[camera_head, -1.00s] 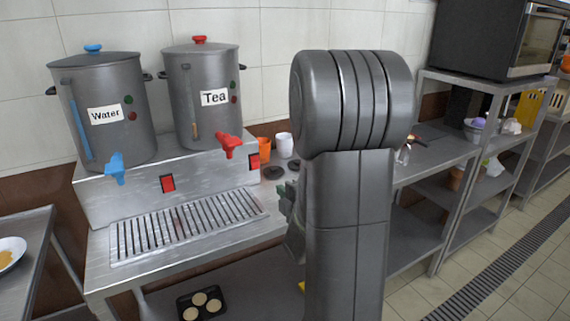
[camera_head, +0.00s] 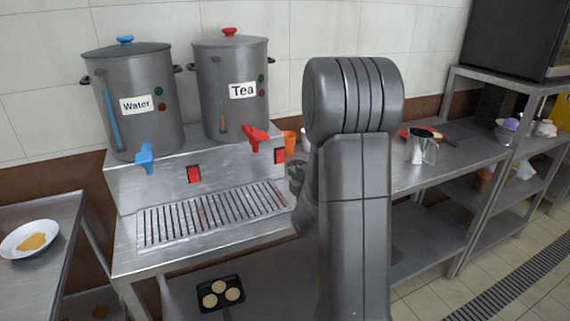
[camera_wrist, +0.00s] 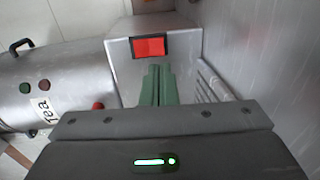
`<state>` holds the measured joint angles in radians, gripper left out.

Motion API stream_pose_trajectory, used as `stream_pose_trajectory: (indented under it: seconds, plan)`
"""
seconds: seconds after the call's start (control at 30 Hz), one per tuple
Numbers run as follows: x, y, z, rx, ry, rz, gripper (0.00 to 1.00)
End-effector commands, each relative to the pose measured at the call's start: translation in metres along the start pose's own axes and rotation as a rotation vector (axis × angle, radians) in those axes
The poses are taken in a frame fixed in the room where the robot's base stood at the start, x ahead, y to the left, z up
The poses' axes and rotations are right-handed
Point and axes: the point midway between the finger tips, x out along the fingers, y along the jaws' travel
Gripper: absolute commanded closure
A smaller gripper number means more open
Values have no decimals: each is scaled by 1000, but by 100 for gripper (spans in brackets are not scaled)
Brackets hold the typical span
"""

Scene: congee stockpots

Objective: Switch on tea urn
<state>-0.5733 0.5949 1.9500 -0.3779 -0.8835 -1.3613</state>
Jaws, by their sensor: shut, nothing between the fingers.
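The tea urn (camera_head: 230,75) is a grey pot with a red lid knob, a red tap and a "Tea" label. It stands on a steel dispenser stand (camera_head: 120,185) and lies on its side in the wrist view (camera_wrist: 75,80). A red switch (camera_head: 280,156) on the stand's front, right of the red tap, shows large in the wrist view (camera_wrist: 149,47). My gripper (camera_wrist: 155,70) has its green fingers shut and empty, pointing at the switch just below it in the picture; contact cannot be told. My arm mostly hides the gripper in the head view.
The water urn (camera_head: 135,100) with a blue tap stands at left, above another red switch (camera_head: 194,174). A drip grate (camera_head: 205,212) lies in front. An orange cup (camera_head: 290,143) and a metal jug (camera_head: 421,150) are to the right.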

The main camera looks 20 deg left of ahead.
Motion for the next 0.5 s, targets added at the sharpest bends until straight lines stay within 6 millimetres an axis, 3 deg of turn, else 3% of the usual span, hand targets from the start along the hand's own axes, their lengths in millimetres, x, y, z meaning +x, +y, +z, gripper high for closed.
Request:
stream_pose_trajectory:
  seconds: [0.2,0.5]
  plan:
    - [42,1,0,1,1,-1,100]
    - [67,0,0,1,-1,-1,100]
